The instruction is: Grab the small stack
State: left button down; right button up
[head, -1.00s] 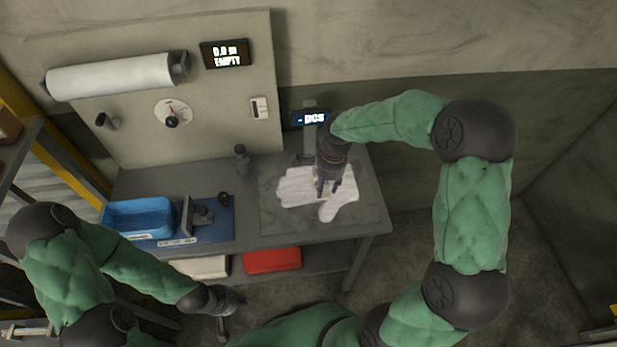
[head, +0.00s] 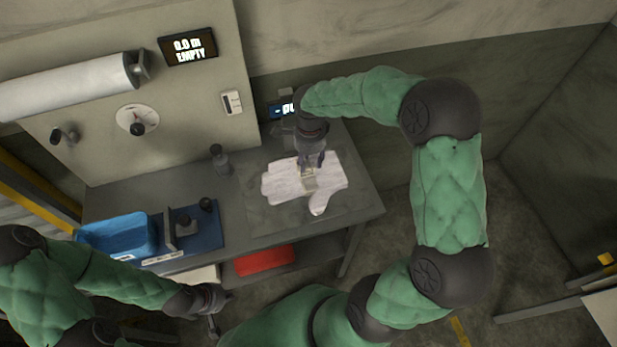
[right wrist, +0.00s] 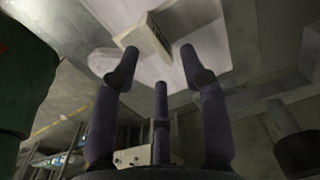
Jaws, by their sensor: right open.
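The small stack (head: 309,181) is a beige, block-like pile with layered edges. It rests on a white glove shape (head: 278,184) spread on the grey bench. In the right wrist view the stack (right wrist: 150,34) appears just beyond my fingertips. My right gripper (head: 312,162) points down over the glove, at the stack's far end. In the right wrist view its fingers (right wrist: 158,60) are spread with nothing between them. The stack appears apart from the fingers, though the gap is hard to judge. My left gripper (head: 214,312) hangs low by the bench's front edge; its fingers are too small to read.
A blue bin (head: 118,236) and a blue mat with a dark fixture (head: 186,222) stand at the bench's left. A dark bottle (head: 218,160) stands behind. A red bin (head: 264,262) sits below. The bench's right front is clear.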

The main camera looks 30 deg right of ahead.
aim_at(310, 168)
notch_tip(310, 168, down, 5)
jog(key=shift+d+r+b, duration=0.15)
jog(key=shift+b, duration=0.15)
jog(key=shift+s, duration=0.1)
jog(key=shift+c, duration=0.3)
grip_shut()
jog(key=shift+r, duration=0.15)
